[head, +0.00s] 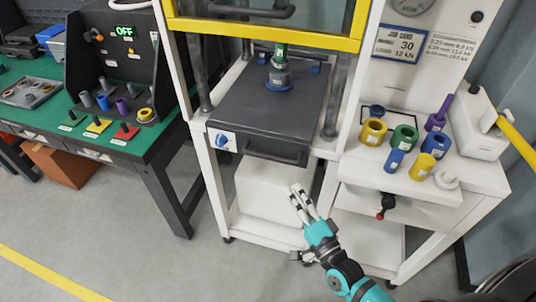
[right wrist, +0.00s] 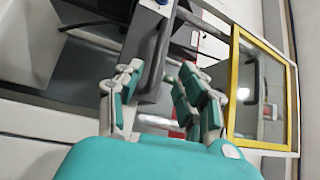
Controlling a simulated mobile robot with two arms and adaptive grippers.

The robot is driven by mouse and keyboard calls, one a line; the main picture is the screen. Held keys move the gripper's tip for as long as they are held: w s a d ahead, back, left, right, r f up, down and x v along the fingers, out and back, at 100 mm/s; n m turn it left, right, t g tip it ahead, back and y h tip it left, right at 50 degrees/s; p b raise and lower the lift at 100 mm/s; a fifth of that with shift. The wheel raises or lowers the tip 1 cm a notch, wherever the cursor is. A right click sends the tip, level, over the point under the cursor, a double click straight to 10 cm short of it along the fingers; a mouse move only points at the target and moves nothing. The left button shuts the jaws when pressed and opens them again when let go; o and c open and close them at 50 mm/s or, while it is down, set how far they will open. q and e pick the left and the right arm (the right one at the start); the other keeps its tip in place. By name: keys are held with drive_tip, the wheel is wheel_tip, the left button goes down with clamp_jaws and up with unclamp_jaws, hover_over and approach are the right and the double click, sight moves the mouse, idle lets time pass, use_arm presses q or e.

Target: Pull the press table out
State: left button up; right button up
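The press table (head: 262,110) is a dark grey slab inside the white press frame, with a dark bar handle (head: 275,153) on its front edge and a blue-white knob at its left. A grey and blue round fixture (head: 280,78) with a green part stands on it. My right gripper (head: 303,194) is in front of and below the handle, apart from it. In the right wrist view my right gripper (right wrist: 155,92) has its fingers spread with nothing between them. The dark handle (right wrist: 158,55) shows beyond the fingertips. My left gripper is out of view.
A yellow-framed guard (head: 270,36) is raised above the table. At right, a white side shelf (head: 370,172) holds several coloured rings and plugs, with a red-and-black knob (head: 386,205) below. A green workbench (head: 150,135) stands left. The grey floor in front is clear.

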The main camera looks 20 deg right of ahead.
sight(268, 157)
drive_tip(key=p+x, duration=0.2)
drive_tip(key=x, duration=1.2)
drive_tip(key=shift+w+f, duration=0.1)
drive_tip(key=shift+w, duration=0.25)
drive_tip(key=shift+c, duration=0.3)
clamp_jaws()
